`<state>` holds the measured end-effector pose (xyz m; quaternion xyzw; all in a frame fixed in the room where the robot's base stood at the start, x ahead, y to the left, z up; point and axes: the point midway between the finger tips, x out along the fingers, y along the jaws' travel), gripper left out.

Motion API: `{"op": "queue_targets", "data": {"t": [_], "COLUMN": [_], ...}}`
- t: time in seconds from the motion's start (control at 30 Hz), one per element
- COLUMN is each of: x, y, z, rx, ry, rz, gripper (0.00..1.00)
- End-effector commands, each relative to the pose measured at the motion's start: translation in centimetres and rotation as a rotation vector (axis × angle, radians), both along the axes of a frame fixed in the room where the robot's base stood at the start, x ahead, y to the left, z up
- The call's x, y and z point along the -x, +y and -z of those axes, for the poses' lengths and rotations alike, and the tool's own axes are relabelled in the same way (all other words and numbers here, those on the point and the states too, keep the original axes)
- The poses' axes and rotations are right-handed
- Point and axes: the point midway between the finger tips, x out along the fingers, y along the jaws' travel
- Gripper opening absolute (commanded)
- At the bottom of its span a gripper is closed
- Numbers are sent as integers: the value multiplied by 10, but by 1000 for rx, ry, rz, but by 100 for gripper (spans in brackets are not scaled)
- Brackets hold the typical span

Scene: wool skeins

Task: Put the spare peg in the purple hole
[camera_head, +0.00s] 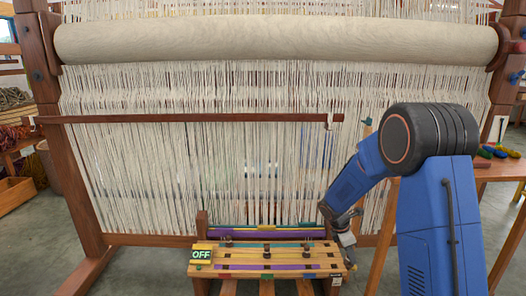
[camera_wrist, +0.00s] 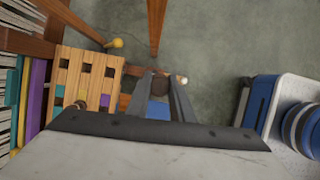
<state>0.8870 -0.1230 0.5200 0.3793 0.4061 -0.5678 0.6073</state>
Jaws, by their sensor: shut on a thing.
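The peg board (camera_head: 265,272) is a slatted wooden top with yellow, teal, purple and red marks, low in front of the loom. A purple strip (camera_head: 262,267) crosses it. Dark pegs (camera_head: 266,250) stand on it. In the wrist view the board (camera_wrist: 65,62) lies left of my gripper, with several dark square holes and a purple patch (camera_wrist: 82,100). My gripper (camera_wrist: 160,92) is shut on a dark brown peg (camera_wrist: 160,82), its lower part hidden by the fingers. In the head view my gripper (camera_head: 347,242) is at the board's right edge, and the peg is hard to make out.
A green OFF sign (camera_head: 201,254) sits at the board's left corner. The loom (camera_head: 78,190) with its white threads stands behind. A wooden table (camera_head: 500,170) with coloured skeins is at right. A yellow knob (camera_wrist: 117,43) shows beyond the board. Grey floor lies around.

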Motion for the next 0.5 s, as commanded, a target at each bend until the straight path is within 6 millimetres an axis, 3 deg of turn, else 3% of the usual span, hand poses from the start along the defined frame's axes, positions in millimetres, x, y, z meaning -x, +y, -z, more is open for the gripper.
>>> {"op": "queue_targets", "data": {"t": [0.33,0.5], "x": [-4,-7], "y": [5,10], "z": [31,60], "rx": [1,1], "ry": [1,4], "rz": [242,466], "gripper": [0,0]}}
